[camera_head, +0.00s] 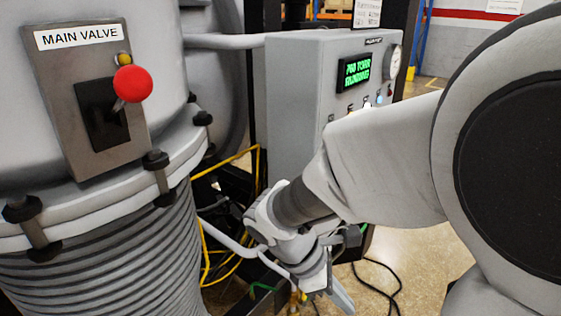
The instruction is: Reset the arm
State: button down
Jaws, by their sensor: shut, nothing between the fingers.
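My arm reaches in from the right edge, and its forearm slants down to the left across the middle. My gripper (341,297) hangs low at the bottom centre, pointing down and to the right. Its fingers look closed together with nothing between them, and their tips are near the lower picture edge. It is right of the ribbed grey column and below the control box, apart from both as far as I can tell.
At left, the vessel carries a MAIN VALVE panel (88,100) with a red-knobbed lever (132,84). A grey control box (300,95) with a green display (360,71) and gauge (391,62) stands behind my forearm. Cables (378,275) lie on the floor.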

jog(key=s+d+r+m+t+y+p, duration=0.1)
jog(key=s+r+m+t+y, duration=0.1)
jog(key=r+m, duration=0.5)
jog(key=s+d+r+m+t+y+p, duration=0.1)
jog(key=s+r+m+t+y, duration=0.2)
jog(key=r+m, duration=0.4)
jog(key=m+t+y, duration=0.1)
jog(key=m, duration=0.1)
jog(key=shift+s+d+r+m+y, duration=0.15)
jog(key=shift+s+d+m+y, duration=0.15)
jog(key=shift+s+d+y, duration=0.1)
